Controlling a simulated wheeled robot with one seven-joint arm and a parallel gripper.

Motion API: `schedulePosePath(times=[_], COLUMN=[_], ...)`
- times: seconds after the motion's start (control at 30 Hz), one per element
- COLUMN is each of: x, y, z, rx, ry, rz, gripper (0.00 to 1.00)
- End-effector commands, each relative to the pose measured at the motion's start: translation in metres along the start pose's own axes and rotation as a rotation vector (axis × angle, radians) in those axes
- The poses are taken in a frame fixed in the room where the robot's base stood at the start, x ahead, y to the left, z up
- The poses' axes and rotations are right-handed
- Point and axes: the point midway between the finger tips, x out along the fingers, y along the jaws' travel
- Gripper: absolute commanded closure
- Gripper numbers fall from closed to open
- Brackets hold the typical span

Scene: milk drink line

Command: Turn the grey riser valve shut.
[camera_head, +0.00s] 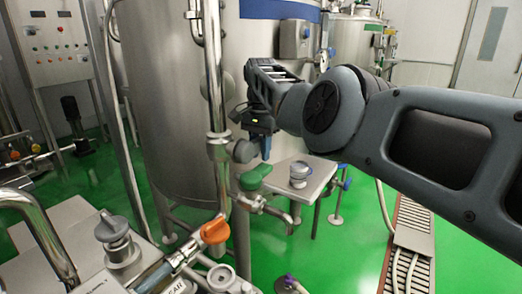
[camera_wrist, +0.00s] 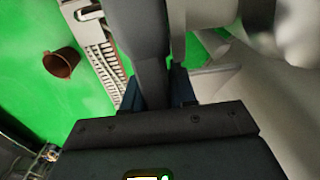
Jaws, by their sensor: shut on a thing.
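The grey riser valve (camera_head: 243,151) sits on the upright steel pipe in front of the large tank. My gripper (camera_head: 259,142) reaches in from the right at the valve, its fingertips partly hidden in the head view. In the wrist view a long dark grey handle (camera_wrist: 140,40) runs between my gripper's two blue-black fingers (camera_wrist: 157,90). The gripper is shut on this handle. Which way the handle points relative to the pipe cannot be told clearly.
Below the grey valve are a green valve handle (camera_head: 255,178) and an orange one (camera_head: 215,231). A small steel table (camera_head: 318,180) stands right of the pipe. A floor drain (camera_head: 413,220) lies at right. The wrist view shows a brown bucket-like thing (camera_wrist: 62,62) on the green floor.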

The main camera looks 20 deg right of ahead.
Motion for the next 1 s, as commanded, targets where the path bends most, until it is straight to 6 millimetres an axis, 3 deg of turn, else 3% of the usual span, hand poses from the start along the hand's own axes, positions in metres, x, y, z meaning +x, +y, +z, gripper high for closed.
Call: schedulePosePath(times=[0.1,0.13,0.33,0.67,1.0], x=[0.004,0.004,0.002,-0.005,-0.058], y=[0.001,0.001,0.001,0.000,0.000], z=[0.001,0.001,0.000,0.000,-0.001], rx=[0.000,0.000,0.001,0.001,0.001], ry=[-0.005,-0.005,-0.003,-0.001,-0.001], rz=[0.002,0.002,0.001,0.000,-0.001], gripper=[1.00,0.72,0.53,0.53,0.53])
